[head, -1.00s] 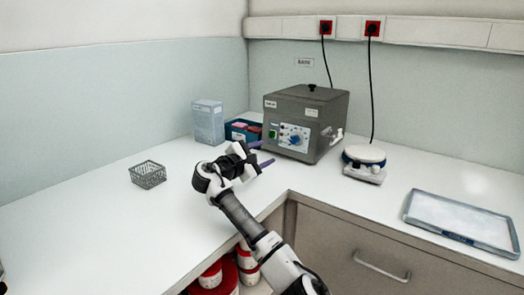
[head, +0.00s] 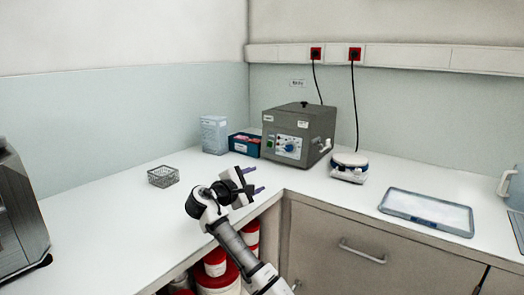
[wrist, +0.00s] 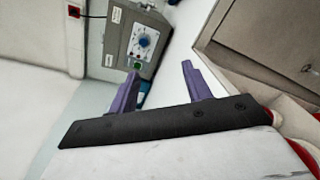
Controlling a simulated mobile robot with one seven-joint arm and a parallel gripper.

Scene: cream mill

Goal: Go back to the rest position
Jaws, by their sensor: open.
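My gripper (head: 256,180) is over the white worktop (head: 115,228) near its inner corner, in front of the grey machine (head: 298,132). Its two purple fingers are apart with nothing between them. In the wrist view the open fingers (wrist: 160,85) point toward the grey machine (wrist: 134,38), and the view is tilted. My arm reaches up from the lower edge of the head view.
A wire basket (head: 163,177) stands left of my gripper. Behind are a pale box (head: 214,135) and a blue bin (head: 238,147). A round-topped device (head: 349,166) and a tray (head: 427,212) lie right. Red-lidded tubs (head: 215,262) sit below the worktop.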

